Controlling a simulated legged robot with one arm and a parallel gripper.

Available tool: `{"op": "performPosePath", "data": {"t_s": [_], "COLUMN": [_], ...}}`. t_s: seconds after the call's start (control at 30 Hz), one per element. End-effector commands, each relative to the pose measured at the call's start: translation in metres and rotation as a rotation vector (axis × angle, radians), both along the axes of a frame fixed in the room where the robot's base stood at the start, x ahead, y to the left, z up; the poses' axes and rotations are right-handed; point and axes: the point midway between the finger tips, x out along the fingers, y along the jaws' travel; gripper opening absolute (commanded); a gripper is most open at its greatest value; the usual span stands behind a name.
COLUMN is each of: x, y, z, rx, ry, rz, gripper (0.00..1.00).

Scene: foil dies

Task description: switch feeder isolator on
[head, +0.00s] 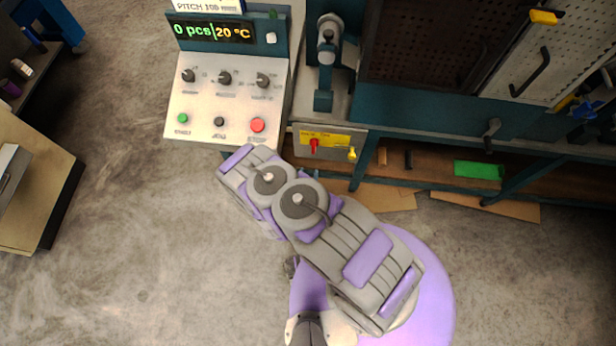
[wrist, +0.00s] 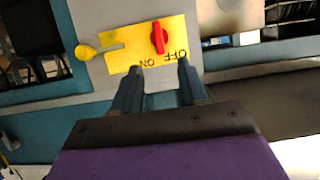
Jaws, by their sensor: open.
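The feeder isolator is a red switch handle (head: 314,145) on a yellow plate (head: 335,138), on the front of the bench right of the control console. In the wrist view, the red handle (wrist: 159,37) stands nearly upright on the yellow plate (wrist: 125,32). The ON and OFF labels appear upside down, with OFF nearer the handle. I cannot tell which label the handle is set to. My gripper (wrist: 161,68) is open and empty. Its fingertips reach the plate's lower edge in the picture, with the handle beyond them and apart. In the head view my arm hides the fingers.
A yellow knob (wrist: 86,52) sits beside the plate; the head view shows it too (head: 352,153). The console (head: 215,105) has dials and green, black and red buttons close to my arm. A bench shelf (head: 430,170) lies right. Open floor (head: 140,230) is at left.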

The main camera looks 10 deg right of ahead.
Motion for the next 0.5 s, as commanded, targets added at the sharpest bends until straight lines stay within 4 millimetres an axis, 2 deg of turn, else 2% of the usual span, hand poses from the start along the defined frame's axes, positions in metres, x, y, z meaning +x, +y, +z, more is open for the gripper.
{"op": "performPosePath", "data": {"t_s": [0.2, 0.5], "x": [-0.0121, -0.0139], "y": [0.0038, 0.0038], "z": [0.0054, 0.0059], "rx": [-0.001, 0.000], "ry": [0.000, 0.000], "rz": [0.002, 0.000], "gripper": [0.43, 0.43]}}
